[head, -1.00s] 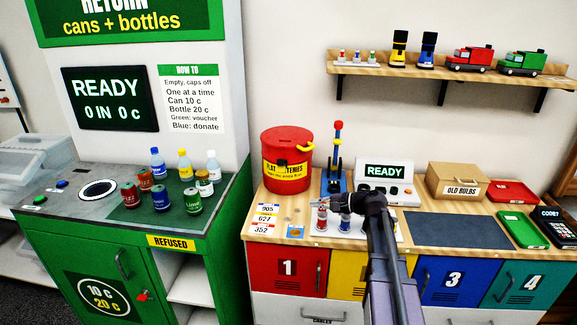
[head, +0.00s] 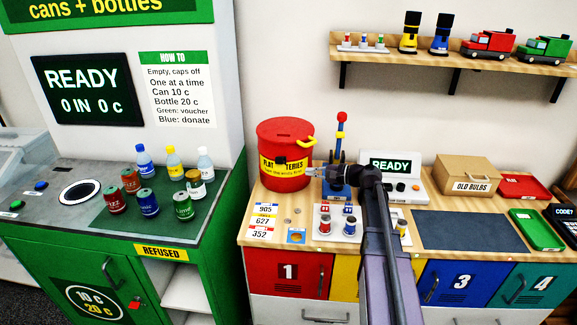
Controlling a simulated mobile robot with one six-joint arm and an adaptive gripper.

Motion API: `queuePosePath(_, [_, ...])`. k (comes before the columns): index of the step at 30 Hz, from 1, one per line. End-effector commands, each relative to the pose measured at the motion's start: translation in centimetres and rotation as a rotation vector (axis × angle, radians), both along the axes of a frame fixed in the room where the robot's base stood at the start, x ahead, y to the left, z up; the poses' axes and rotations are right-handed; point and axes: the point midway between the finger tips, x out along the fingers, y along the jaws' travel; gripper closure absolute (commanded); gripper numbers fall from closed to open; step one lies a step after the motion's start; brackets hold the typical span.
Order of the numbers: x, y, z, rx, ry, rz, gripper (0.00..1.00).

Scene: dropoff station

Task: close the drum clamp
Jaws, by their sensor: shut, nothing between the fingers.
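The red drum (head: 285,182) stands on the wooden counter with its lid on and a yellow label around its front. A yellow clamp lever (head: 306,142) sticks out from the upper right of the drum, away from its wall. A small black latch part (head: 281,160) shows on the drum's front. My gripper (head: 312,171) is shut and empty, just right of the drum, below the lever. Whether the fingertips touch the drum wall cannot be told.
A blue press with a red knob (head: 342,117) stands close behind my gripper. A grey READY panel (head: 399,167) is to the right. Batteries (head: 322,227) stand on a white plate in front. The dark mat (head: 460,231) at right is clear.

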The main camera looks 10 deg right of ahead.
Motion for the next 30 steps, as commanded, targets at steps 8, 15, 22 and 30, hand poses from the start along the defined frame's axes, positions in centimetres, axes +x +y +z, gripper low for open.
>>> queuePosePath(8, [-0.1,-1.2,0.0,-0.001,0.000,-0.016,1.00])
queuePosePath(15, [0.0,-1.5,-0.1,-0.001,0.000,-0.022,1.00])
queuePosePath(22, [1.0,-0.2,-0.4,0.000,-0.001,-0.023,1.00])
queuePosePath(30, [3.0,2.5,-1.0,-0.001,0.000,-0.023,1.00])
